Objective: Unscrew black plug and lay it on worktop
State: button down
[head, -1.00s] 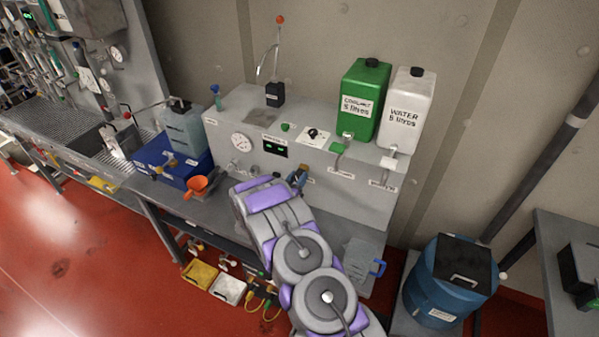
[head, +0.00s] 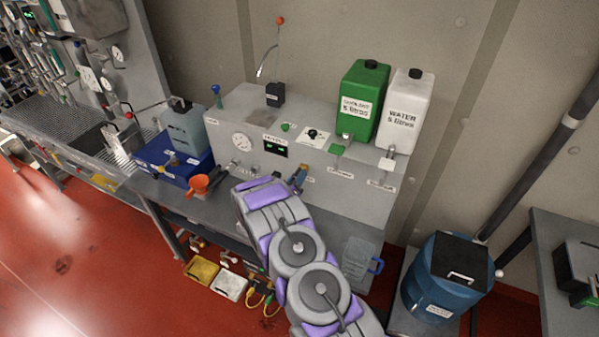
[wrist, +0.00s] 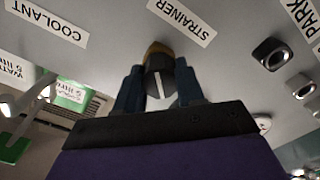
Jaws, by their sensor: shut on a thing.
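In the wrist view the black plug (wrist: 159,79), with a white line across its face, sits between the blue fingers of my gripper (wrist: 160,92). The fingers are shut on it. A brass-coloured part (wrist: 157,48) shows behind the plug, at or very close to the grey panel under the STRAINER label (wrist: 182,22). I cannot tell whether it still touches the panel. In the head view my gripper (head: 299,179) is at the panel front, and my arm hides most of the plug. The grey worktop (head: 226,200) runs below the panel.
An orange funnel (head: 198,184) and a blue tray (head: 157,167) with a grey can stand on the worktop at left. A clear jug (head: 357,259) with a blue handle is at right. Bare worktop shows near the funnel.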

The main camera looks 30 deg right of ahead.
jog(key=shift+f+n, duration=0.1)
jog(key=shift+n, duration=0.9)
jog(key=c, duration=0.6)
grip_release()
jog(key=shift+v, duration=2.5)
jog(key=shift+b, duration=0.3)
